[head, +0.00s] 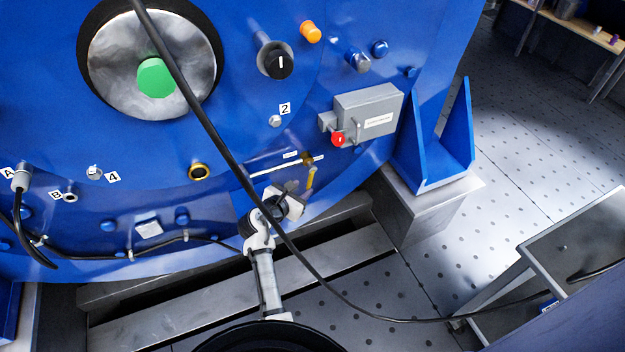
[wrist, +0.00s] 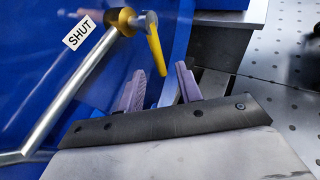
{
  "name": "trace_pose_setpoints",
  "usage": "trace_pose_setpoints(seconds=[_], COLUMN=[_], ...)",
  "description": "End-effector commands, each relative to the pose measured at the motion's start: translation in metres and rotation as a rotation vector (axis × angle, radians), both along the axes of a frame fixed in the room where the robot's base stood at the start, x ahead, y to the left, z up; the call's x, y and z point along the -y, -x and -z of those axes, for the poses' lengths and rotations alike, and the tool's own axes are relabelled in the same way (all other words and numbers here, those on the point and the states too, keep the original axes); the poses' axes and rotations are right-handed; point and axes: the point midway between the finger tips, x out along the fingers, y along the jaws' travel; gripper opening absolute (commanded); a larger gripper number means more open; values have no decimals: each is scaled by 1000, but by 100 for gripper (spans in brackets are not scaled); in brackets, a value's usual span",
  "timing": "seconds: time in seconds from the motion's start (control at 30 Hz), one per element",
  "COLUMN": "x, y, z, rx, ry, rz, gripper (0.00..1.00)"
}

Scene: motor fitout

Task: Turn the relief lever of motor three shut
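The relief lever (head: 310,179) has a yellow grip and hangs down from a brass valve (head: 307,160) on the blue motor housing. In the wrist view the yellow lever (wrist: 155,45) points down from the brass valve (wrist: 124,20), at an angle across the silver pipe (wrist: 75,92). A white label reading SHUT (wrist: 79,34) lies beside the pipe, left of the valve. My gripper (head: 294,197) is just below and left of the lever. In the wrist view my gripper's fingers (wrist: 160,72) are apart, with the lever's lower end between their tips in the picture. Contact cannot be told.
A grey box (head: 368,113) with a red knob (head: 338,139) sits above right of the valve. A black cable (head: 215,135) hangs across the head view, in front of my arm. A blue bracket (head: 440,145) stands right. A grey table (head: 580,245) is at lower right.

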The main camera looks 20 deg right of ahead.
Motion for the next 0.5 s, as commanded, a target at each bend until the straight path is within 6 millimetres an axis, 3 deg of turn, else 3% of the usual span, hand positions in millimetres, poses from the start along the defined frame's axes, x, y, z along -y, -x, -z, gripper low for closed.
trace_pose_setpoints(seconds=[0.23, 0.5], x=[38, 57], y=[-29, -44], z=[20, 30], rx=[2, 2], ry=[-1, -1], rz=[2, 0], gripper=[35, 35])
